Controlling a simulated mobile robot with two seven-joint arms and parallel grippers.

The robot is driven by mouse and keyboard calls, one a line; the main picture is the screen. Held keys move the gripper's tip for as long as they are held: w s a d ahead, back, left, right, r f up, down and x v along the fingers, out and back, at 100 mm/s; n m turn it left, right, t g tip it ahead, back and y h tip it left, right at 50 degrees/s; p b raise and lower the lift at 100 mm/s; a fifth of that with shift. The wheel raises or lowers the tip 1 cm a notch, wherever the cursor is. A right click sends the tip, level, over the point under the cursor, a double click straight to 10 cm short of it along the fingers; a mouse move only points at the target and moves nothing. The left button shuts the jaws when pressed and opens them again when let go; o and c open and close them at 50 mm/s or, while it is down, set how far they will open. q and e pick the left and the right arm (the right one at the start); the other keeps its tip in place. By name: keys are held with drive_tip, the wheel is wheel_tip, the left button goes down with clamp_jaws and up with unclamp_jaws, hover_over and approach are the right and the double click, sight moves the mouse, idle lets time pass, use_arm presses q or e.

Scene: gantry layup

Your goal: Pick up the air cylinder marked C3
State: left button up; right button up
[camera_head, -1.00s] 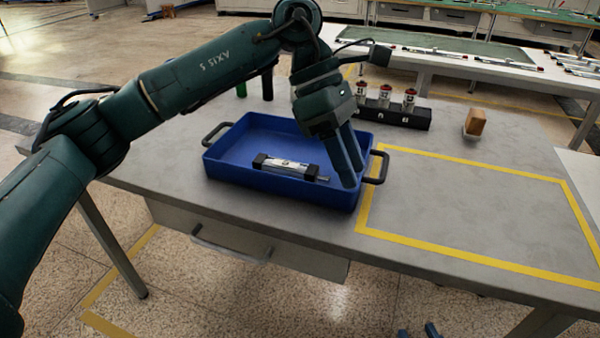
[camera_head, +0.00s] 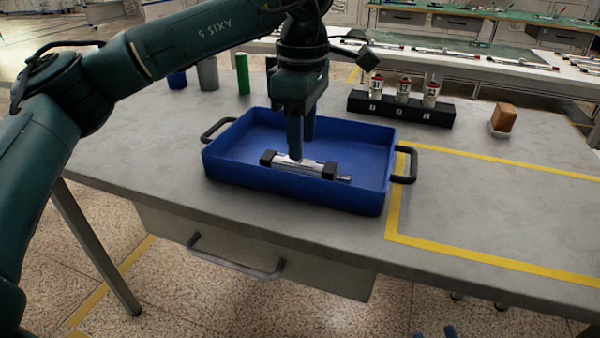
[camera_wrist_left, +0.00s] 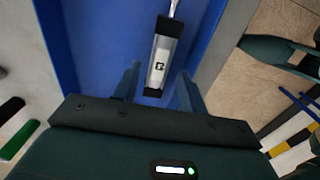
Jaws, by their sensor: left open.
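A single air cylinder (camera_head: 318,166), silver with black end blocks and a thin rod, lies in the blue tray (camera_head: 245,182). Its rod points right in the head view. In the left wrist view the cylinder (camera_wrist_left: 163,50) shows a small dark mark that I cannot read. Two blue tips, probably my right gripper (camera_head: 435,333), barely show at the bottom edge.
The tray has raised walls and two dark handles. The yellow-taped table area (camera_head: 490,200) at right is clear.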

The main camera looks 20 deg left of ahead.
sight(307, 166)
use_arm(q)
drive_tip(key=f+b, duration=0.1)
drive_tip(key=f, duration=0.3)
drive_tip(key=shift+a+f+b, duration=0.2)
drive_tip(key=shift+f+b, duration=0.15)
drive_tip(key=shift+f, duration=0.3)
use_arm(e)
drive_tip(key=shift+s+a+n+t+y, duration=0.15)
drive_tip(key=shift+a+n+t+y, duration=0.3)
drive_tip(key=shift+y, duration=0.35)
use_arm(q)
drive_tip(key=shift+r, duration=0.1)
clamp_jaws()
